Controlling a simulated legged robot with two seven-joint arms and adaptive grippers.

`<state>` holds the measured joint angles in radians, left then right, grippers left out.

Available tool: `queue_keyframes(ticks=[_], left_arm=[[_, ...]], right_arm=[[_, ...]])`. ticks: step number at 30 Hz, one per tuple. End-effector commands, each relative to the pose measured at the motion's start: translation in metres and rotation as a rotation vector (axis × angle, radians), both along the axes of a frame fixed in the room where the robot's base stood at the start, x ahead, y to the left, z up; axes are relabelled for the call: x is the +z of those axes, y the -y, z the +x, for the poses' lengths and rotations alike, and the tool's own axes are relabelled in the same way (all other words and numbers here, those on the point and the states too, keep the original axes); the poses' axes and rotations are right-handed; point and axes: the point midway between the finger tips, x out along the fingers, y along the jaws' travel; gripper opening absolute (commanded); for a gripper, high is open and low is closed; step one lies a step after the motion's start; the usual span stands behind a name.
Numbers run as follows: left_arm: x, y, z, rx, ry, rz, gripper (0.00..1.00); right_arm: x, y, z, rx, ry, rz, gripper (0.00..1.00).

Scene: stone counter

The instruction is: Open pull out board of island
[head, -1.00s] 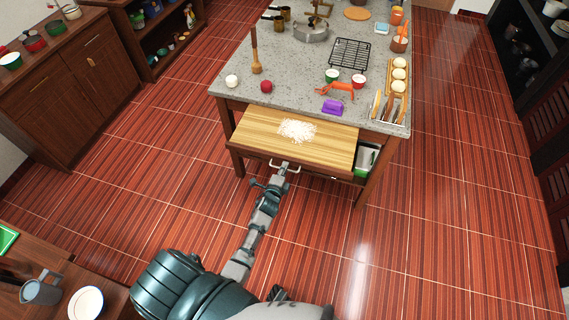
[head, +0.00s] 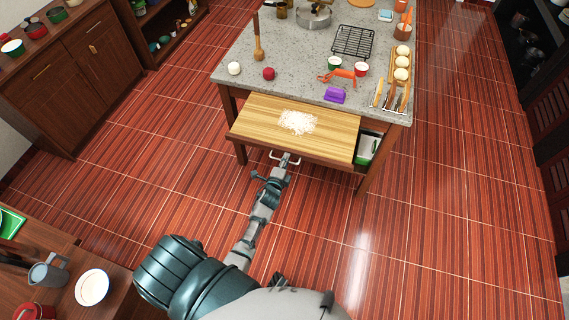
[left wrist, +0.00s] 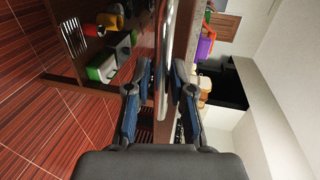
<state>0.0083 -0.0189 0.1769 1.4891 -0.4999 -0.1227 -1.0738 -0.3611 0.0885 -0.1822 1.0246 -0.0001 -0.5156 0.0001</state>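The pull-out board (head: 340,132) is a light wooden panel that sticks out from under the island's stone top (head: 300,75). A pile of white powder or flakes (head: 297,122) lies on it. A pale metal bar handle (head: 296,161) is on its front. My left gripper (head: 285,159) is at this handle. In the left wrist view the handle (left wrist: 170,40) runs between the fingers of my left gripper (left wrist: 162,82), which are close together around it. The exact contact is partly hidden. My right gripper is not in view.
The island top carries a purple item (head: 334,95), an orange figure (head: 337,76), a red ball (head: 268,73) and a cooling rack (head: 353,40). A side table with a white bowl (head: 92,287) stands at lower left. The tiled floor (head: 440,220) to the right is clear.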

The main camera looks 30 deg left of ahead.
Motion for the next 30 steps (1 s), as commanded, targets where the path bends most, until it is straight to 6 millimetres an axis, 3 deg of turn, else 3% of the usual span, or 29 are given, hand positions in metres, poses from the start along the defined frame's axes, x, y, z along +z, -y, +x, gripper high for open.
queue_keyframes(ticks=[5,12,18,30], left_arm=[[0.003,0.005,-0.021,0.000,-0.002,0.000,0.22],[0.013,0.019,-0.072,-0.001,-0.005,0.000,0.22],[0.019,0.027,-0.102,-0.002,-0.006,-0.002,0.22],[0.022,0.029,-0.112,-0.002,-0.004,-0.001,0.22]], right_arm=[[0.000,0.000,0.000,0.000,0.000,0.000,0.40],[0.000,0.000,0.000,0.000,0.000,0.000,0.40],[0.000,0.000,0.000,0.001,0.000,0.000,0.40],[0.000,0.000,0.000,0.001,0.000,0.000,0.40]])
